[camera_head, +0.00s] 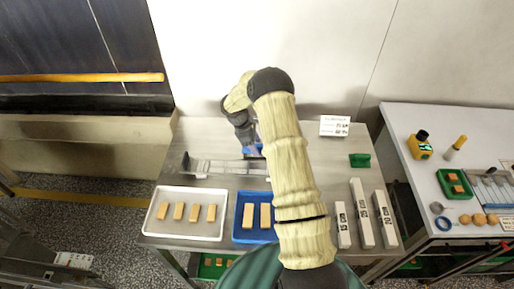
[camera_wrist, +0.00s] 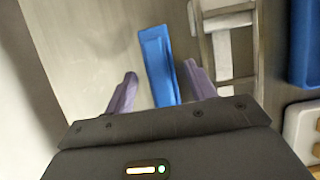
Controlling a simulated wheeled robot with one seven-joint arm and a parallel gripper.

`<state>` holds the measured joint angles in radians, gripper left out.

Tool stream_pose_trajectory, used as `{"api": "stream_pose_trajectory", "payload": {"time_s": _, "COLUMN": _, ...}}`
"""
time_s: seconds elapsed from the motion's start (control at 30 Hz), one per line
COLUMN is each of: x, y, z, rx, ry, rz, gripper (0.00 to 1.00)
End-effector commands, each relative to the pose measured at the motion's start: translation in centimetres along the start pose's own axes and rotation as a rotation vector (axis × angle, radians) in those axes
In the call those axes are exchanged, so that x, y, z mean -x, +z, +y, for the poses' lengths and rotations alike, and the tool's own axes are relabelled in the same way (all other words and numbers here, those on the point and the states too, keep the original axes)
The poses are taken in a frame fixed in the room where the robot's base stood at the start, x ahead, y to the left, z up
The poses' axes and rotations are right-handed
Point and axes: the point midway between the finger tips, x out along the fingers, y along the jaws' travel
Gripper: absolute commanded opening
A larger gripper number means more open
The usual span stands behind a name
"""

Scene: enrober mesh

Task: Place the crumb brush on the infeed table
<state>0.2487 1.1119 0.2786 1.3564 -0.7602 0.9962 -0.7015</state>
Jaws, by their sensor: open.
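A long blue object, which looks like the crumb brush (camera_wrist: 157,62), lies on the steel table (camera_head: 200,136), likely the infeed table. No bristles can be made out. My gripper (camera_wrist: 161,90) is open, with its two purple fingers on either side of the blue object's near end. I cannot tell whether they touch it. In the head view, my gripper (camera_head: 252,148) is low over the back middle of the table, and my arm hides part of it. Only a bit of blue shows there.
A metal frame with pale strips (camera_head: 222,167) lies close to my gripper. In front are a white tray (camera_head: 154,222) and a blue tray (camera_head: 240,236) with tan bars. Several pale labelled blocks (camera_head: 361,213), a green item (camera_head: 360,160) and a sign (camera_head: 334,126) stand right. A second table (camera_head: 400,120) is farther right.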

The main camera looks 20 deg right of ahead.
Motion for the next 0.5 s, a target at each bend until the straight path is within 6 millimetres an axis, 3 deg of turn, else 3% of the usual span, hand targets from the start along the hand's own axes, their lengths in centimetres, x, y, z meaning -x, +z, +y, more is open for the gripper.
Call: {"api": "stream_pose_trajectory", "payload": {"time_s": 0.5, "x": 9.3, "y": -0.1, "z": 0.1, "rx": -0.001, "ry": 0.004, "rz": 0.001, "gripper": 0.56}}
